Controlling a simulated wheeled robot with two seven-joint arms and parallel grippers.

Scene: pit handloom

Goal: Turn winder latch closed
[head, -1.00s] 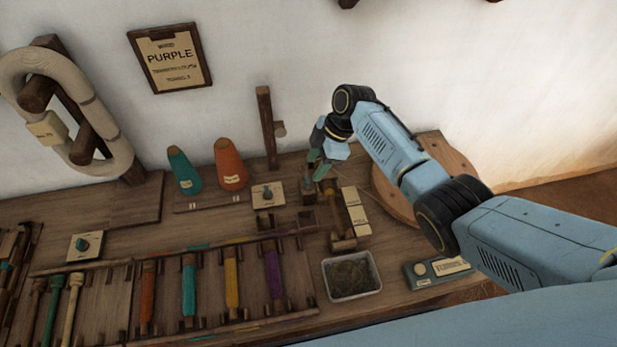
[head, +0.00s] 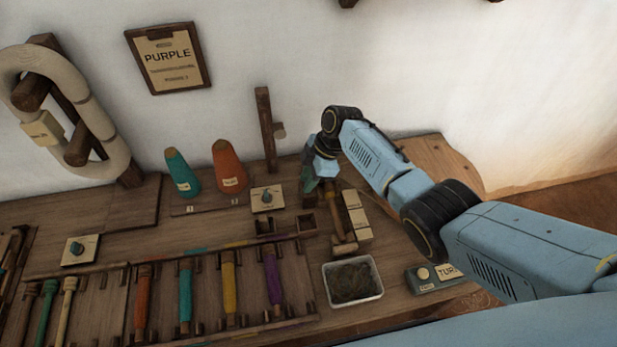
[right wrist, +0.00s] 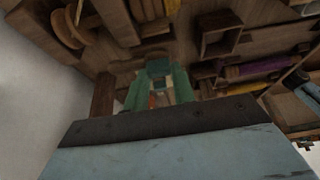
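My right gripper (head: 311,184) is low over the back of the bench in the head view, pointing down beside the wooden winder (head: 345,222). Its green fingers also show in the right wrist view (right wrist: 160,88), with a gap between them. A small orange patch shows in that gap; I cannot tell what it is. A small wooden block (head: 308,201) sits just below the fingertips. I cannot make out the winder latch clearly; the gripper and wrist may cover it. My left gripper is not in view.
A wooden post (head: 265,125) stands behind and left of the gripper.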

